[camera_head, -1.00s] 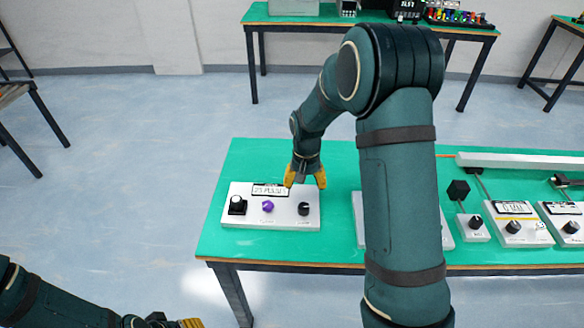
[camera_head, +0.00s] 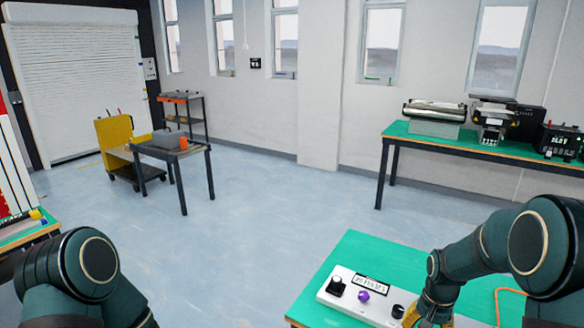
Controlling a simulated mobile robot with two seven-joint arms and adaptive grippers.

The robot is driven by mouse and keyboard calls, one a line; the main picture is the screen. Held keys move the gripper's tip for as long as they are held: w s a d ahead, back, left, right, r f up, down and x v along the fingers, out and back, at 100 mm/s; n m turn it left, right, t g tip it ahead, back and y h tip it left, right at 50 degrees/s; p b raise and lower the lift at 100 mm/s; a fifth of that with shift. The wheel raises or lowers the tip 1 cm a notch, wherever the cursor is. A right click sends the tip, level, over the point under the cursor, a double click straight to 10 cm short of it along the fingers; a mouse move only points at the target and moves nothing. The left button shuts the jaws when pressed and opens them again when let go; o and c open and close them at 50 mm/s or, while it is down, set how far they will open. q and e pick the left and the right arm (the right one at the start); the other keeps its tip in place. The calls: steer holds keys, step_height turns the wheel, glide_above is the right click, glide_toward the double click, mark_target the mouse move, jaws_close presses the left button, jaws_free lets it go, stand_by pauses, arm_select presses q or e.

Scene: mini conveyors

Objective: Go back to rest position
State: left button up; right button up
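The white control box (camera_head: 352,306) lies on the green table (camera_head: 375,250) at the lower right. It carries a black-based knob (camera_head: 336,286), a purple knob (camera_head: 363,295), a dark knob (camera_head: 397,311) and a small display (camera_head: 370,283). My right gripper (camera_head: 428,312) has yellow fingers that look spread apart and empty, by the right end of the box beside the dark knob. Whether it touches the box is unclear, and the bottom edge cuts the view. My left arm (camera_head: 85,275) is folded at the lower left; its gripper is out of view.
An orange cable (camera_head: 508,291) lies on the green table near my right arm. A back-wall bench (camera_head: 470,146) holds several machines. A small table with a grey case (camera_head: 163,141), a yellow cart (camera_head: 115,133) and a shelf stand at the far left. The middle floor is clear.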

steer(key=s+a+f+n+y, duration=0.25)
steer(key=s+a+f, duration=0.35)
steer(key=a+f, duration=0.55)
steer(key=s+a+f+n+t+y, duration=0.1)
steer(key=s+a+f, duration=0.3)
steer(key=s+a, duration=0.6)
steer(key=shift+s+a+n+t, duration=0.25)
steer(key=shift+s+n+t, duration=0.05)
steer(key=shift+s+n, duration=0.4)
steer(key=shift+y, duration=0.25)
stand_by(0.4)
